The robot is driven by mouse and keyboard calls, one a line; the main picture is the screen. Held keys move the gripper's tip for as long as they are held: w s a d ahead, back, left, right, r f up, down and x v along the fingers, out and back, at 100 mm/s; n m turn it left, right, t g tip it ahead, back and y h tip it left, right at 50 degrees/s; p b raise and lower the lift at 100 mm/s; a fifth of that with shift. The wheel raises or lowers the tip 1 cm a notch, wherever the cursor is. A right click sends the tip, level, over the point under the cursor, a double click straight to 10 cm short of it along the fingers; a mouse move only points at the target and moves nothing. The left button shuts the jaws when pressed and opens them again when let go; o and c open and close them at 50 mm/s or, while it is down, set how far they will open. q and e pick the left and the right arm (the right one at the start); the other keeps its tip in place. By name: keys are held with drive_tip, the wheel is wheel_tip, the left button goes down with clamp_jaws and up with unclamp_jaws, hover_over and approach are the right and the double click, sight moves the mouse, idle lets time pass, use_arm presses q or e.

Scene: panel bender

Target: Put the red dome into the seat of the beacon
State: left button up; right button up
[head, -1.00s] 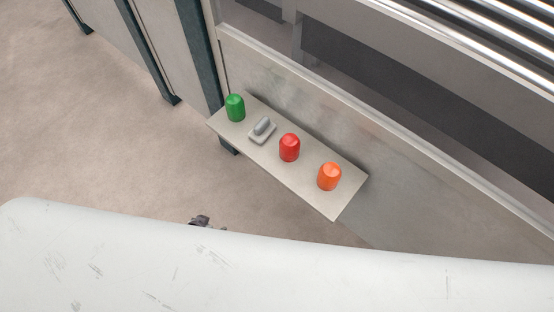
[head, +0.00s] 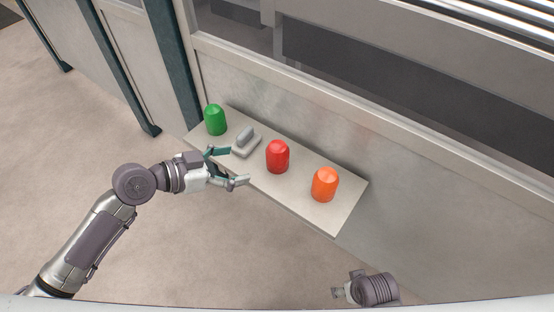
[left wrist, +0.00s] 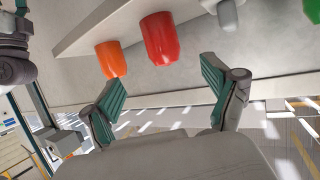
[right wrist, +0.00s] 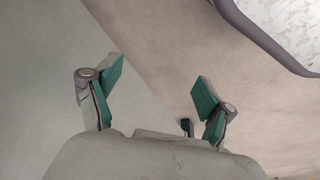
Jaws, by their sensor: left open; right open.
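The red dome (head: 277,157) stands upright on a narrow shelf (head: 345,214) in the head view, between a grey part and an orange dome. My left gripper (head: 230,166) is open and empty at the shelf's front edge, left of the red dome. The left wrist view shows the red dome (left wrist: 160,38) beyond the gap between the open left fingers (left wrist: 162,80), apart from them. My right gripper (head: 343,288) is low at the bottom of the head view; the right wrist view shows its fingers (right wrist: 158,85) open and empty. I cannot make out the beacon's seat.
A green dome (head: 215,120), a grey part on a square base (head: 245,142) and the orange dome (head: 324,184) share the shelf. The machine's wall (head: 275,95) rises behind it. The floor (head: 80,140) left of the shelf is clear.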

sight(268, 154)
use_arm(q)
drive_tip(key=x, duration=0.6)
drive_tip(key=shift+w+d, duration=0.2)
drive_tip(key=x, duration=0.5)
drive_tip(key=shift+w+d, duration=0.2)
drive_tip(key=shift+w, duration=0.1)
drive_tip(key=shift+w+d+f+b, duration=0.1)
drive_tip(key=shift+w+d+b, duration=0.05)
drive_tip(key=shift+d+b, duration=0.15)
drive_tip(key=shift+a, duration=0.1)
drive_tip(key=c, duration=1.4)
use_arm(e)
drive_tip(key=shift+w+r, duration=0.25)
drive_tip(key=shift+r, duration=0.75)
